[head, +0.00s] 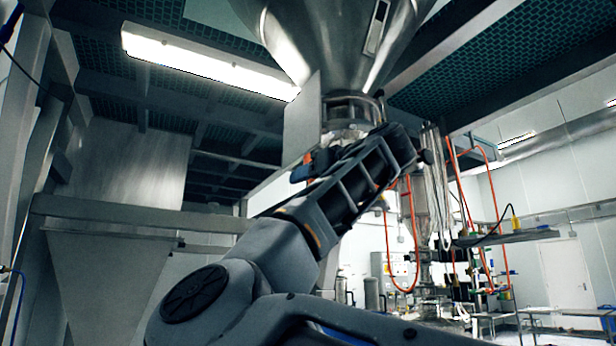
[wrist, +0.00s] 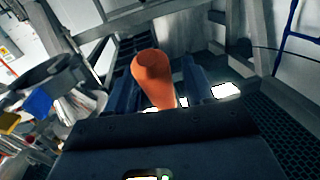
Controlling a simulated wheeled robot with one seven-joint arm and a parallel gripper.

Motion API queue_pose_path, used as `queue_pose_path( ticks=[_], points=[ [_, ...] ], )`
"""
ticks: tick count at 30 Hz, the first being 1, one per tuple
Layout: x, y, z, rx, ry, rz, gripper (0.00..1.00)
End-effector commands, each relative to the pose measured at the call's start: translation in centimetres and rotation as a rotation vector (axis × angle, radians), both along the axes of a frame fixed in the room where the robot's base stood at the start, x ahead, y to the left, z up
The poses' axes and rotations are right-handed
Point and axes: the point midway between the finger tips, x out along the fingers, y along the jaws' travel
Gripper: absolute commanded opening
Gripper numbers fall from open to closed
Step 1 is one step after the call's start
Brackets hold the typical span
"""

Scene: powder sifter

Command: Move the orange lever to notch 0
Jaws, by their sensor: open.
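The orange lever (wrist: 155,78) shows in the wrist view as a rounded orange handle with its end toward the camera. My gripper (wrist: 162,85) is open, with one dark finger on each side of the lever. The lever stands between the fingers, closer to the left one; whether it touches that finger I cannot tell. In the head view a small orange patch (head: 308,157) shows below the steel hopper (head: 335,40), beside a blue part, largely behind my arm. My gripper cannot be made out clearly there. No notch marks can be read in either view.
The hopper outlet (head: 350,108) and a flat steel plate (head: 302,118) are close to my arm. A metal fitting with a blue tag (wrist: 38,102) is at the left of the wrist view.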

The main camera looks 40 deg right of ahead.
Motion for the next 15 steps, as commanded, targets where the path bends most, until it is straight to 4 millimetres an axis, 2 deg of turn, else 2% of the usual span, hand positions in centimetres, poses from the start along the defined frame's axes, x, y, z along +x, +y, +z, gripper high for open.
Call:
queue_pose_path(
  ticks=[3, 11, 15],
  points=[
    [0.65, -0.03, 0.02, -0.001, 0.001, 0.001, 0.53],
    [0.76, -0.08, -0.05, -0.001, 0.000, -0.001, 0.53],
    [0.75, -0.07, -0.05, -0.001, 0.000, 0.000, 0.40]
  ],
)
